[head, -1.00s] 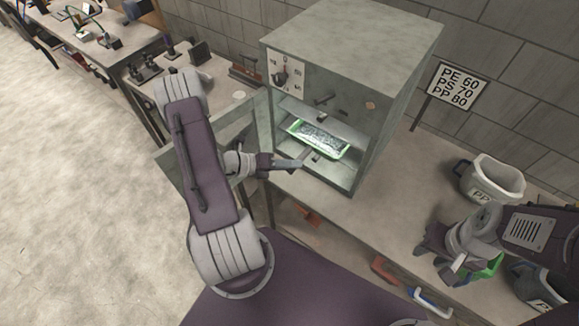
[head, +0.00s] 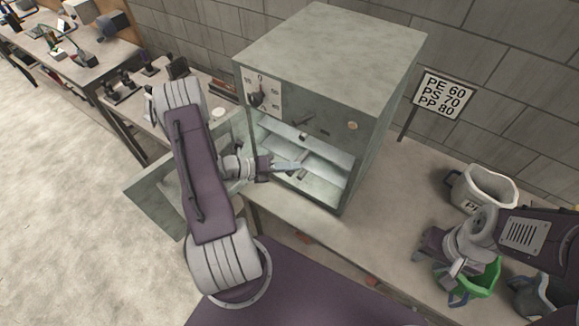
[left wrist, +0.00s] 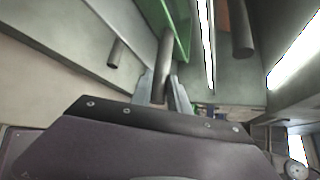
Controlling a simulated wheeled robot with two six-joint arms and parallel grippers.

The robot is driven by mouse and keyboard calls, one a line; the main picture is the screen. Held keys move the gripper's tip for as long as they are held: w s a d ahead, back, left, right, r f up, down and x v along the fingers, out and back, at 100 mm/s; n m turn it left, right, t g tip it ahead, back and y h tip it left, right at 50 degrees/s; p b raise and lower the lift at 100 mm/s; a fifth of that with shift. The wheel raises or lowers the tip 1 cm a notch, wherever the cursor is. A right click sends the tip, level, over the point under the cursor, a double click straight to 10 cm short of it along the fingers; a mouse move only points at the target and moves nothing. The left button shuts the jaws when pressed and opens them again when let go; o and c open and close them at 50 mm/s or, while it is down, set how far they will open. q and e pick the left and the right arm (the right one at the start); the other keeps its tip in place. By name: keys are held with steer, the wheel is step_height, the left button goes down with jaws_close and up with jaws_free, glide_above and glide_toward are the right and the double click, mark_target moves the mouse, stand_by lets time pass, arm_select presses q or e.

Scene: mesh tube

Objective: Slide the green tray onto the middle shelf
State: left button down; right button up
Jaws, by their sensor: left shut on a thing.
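The grey cabinet (head: 345,145) stands open at its front, with pale lit shelves (head: 318,175) inside. I cannot make out the green tray in the head view now. In the left wrist view, a green wall (left wrist: 182,28), likely the tray's, is just beyond my left gripper (left wrist: 165,85). The fingers there are shut on a grey round bar (left wrist: 164,55) running beside the green wall. I cannot tell whether the bar belongs to the tray. In the head view the left gripper (head: 292,167) is at the cabinet opening. My right gripper (head: 440,262) is low at the right, its jaws unclear.
The cabinet door (head: 158,195) is swung open to the left, behind my left arm. A white pot (head: 487,188) and a green bucket (head: 483,284) stand on the right. A sign (head: 443,93) stands beside the cabinet. The bench between cabinet and pots is clear.

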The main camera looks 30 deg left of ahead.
arm_select(q)
steer(key=shift+d+f, duration=0.1)
steer(key=shift+f, duration=0.05)
steer(key=c, duration=1.2)
jaws_free()
steer(key=shift+s, duration=0.1)
steer(key=o, duration=0.6)
steer(key=shift+o, duration=0.2)
steer(key=shift+r+p, duration=1.45)
steer(key=shift+r, duration=0.1)
